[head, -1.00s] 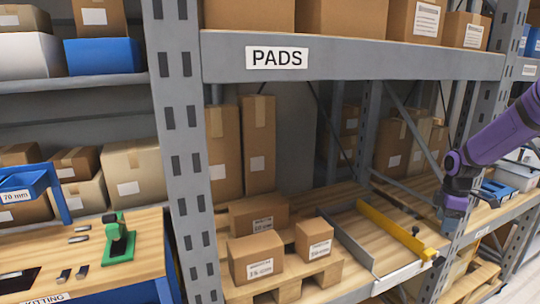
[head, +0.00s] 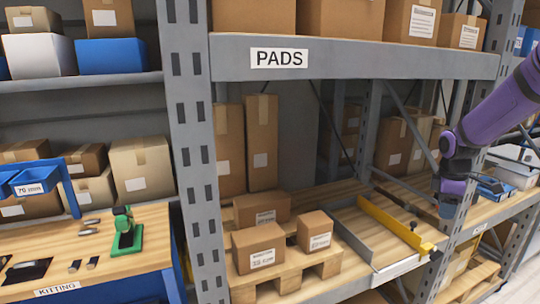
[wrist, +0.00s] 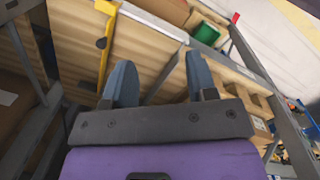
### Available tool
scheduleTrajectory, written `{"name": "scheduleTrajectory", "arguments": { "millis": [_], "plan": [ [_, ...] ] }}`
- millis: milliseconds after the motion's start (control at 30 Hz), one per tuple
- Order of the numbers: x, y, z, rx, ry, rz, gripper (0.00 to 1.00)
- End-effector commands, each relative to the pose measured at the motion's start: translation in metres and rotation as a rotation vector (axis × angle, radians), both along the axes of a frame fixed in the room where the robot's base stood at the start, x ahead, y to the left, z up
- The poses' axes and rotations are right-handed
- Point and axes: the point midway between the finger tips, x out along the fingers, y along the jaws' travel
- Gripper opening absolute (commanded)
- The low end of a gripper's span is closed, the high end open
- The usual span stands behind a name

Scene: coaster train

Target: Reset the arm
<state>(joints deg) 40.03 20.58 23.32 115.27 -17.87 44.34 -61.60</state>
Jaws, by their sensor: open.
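My gripper (wrist: 159,82) shows in the wrist view with its two blue-grey fingers spread apart and nothing between them. In the head view my purple arm comes in from the right, and my gripper (head: 446,208) hangs at its lower end, pointing down beside the shelf's right post. It is to the right of the yellow rail (head: 393,222) on the wooden shelf. The fingertips are small in the head view.
The PADS rack has a grey beam (head: 350,58) above the shelf and a left post (head: 196,150). Cardboard boxes (head: 258,246) sit on a pallet. A kitting bench (head: 160,255) with a green tool (head: 127,232) stands left. A white bin (head: 515,172) is at the right.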

Motion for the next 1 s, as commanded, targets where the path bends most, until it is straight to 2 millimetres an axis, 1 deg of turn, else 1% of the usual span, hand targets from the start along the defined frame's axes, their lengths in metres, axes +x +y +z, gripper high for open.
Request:
{"name": "scheduleTrajectory", "arguments": {
  "millis": [33,133,267,400,500,567,700,833,1000],
  "plan": [
    [-0.004,0.009,0.012,-0.014,-0.012,-0.018,0.52],
    [-0.016,0.028,0.036,-0.038,-0.035,-0.077,0.52],
    [-0.037,0.055,0.067,-0.063,-0.078,-0.169,0.52],
    [-0.063,0.082,0.097,-0.074,-0.133,-0.273,0.52],
    [-0.084,0.101,0.116,-0.071,-0.174,-0.347,0.52],
    [-0.097,0.111,0.126,-0.066,-0.201,-0.390,0.52],
    [-0.130,0.134,0.147,-0.038,-0.265,-0.494,0.52],
    [-0.162,0.152,0.162,0.003,-0.319,-0.588,0.52],
    [-0.205,0.172,0.174,0.084,-0.383,-0.708,0.52]
  ]
}}
